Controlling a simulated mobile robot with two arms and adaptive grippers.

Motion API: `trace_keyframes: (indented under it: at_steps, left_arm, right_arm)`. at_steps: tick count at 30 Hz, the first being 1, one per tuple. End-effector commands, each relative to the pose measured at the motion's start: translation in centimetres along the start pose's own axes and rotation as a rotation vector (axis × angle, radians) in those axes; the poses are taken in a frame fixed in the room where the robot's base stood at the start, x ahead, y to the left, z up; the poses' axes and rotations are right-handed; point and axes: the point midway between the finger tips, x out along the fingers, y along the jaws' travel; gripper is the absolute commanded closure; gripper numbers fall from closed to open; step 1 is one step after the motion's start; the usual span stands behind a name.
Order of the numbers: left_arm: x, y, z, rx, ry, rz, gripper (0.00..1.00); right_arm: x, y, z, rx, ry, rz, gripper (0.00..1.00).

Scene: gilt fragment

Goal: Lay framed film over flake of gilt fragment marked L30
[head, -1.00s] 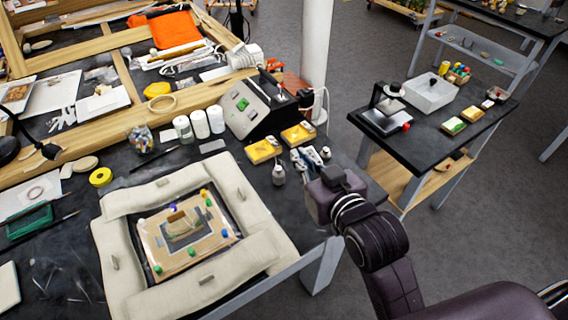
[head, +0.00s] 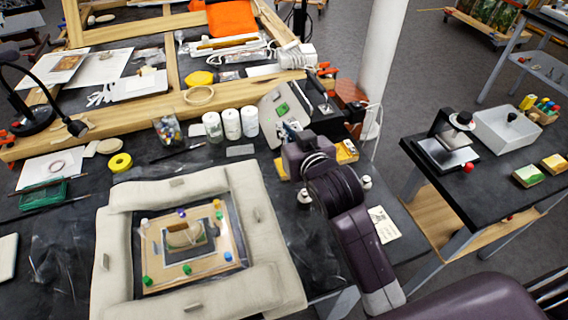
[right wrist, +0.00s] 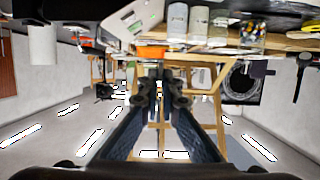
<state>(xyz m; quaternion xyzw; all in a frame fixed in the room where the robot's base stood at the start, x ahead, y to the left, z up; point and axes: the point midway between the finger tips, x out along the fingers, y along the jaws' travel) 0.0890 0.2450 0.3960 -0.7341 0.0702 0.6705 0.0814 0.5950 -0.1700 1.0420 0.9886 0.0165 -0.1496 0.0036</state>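A padded cream surround (head: 120,235) on the black table encloses a wooden board (head: 160,277) with a pale fragment (head: 184,234) at its middle and several coloured pins around it. I cannot read any L30 mark or tell a framed film apart from the board. My right gripper (head: 291,132) is beyond and right of the surround, near yellow trays, its fingers partly hidden by the wrist. In the right wrist view its fingertips (right wrist: 160,75) appear together, with nothing visible between them. My left gripper is not in view.
White jars (head: 232,124), a grey instrument box (head: 290,103) and a yellow tray (head: 346,151) stand near my right gripper. A side table (head: 490,205) stands right, across a floor gap.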

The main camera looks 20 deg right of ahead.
Motion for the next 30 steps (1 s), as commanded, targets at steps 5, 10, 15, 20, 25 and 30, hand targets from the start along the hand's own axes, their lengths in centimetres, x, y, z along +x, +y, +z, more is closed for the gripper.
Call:
trace_keyframes:
  at_steps: [5, 10, 15, 20, 25, 30]
  left_arm:
    - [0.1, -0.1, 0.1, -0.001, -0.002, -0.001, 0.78]
    - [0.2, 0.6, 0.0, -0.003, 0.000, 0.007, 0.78]
    - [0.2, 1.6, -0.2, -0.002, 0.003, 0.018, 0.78]
    - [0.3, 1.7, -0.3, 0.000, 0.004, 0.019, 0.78]
    - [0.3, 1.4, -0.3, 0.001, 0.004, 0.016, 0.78]
    - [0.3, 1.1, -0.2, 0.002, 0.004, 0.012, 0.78]
  right_arm:
    - [1.4, 0.0, 4.7, -0.001, -0.006, 0.000, 1.00]
    - [2.2, 0.0, 7.2, 0.000, -0.001, 0.000, 1.00]
    - [2.6, 0.0, 8.5, 0.000, -0.001, 0.000, 1.00]
    - [3.3, 0.0, 10.9, 0.000, -0.003, 0.000, 1.00]
    - [3.6, 0.0, 11.8, 0.001, 0.002, -0.001, 1.00]
    - [3.6, 0.0, 11.7, 0.001, 0.002, -0.001, 1.00]
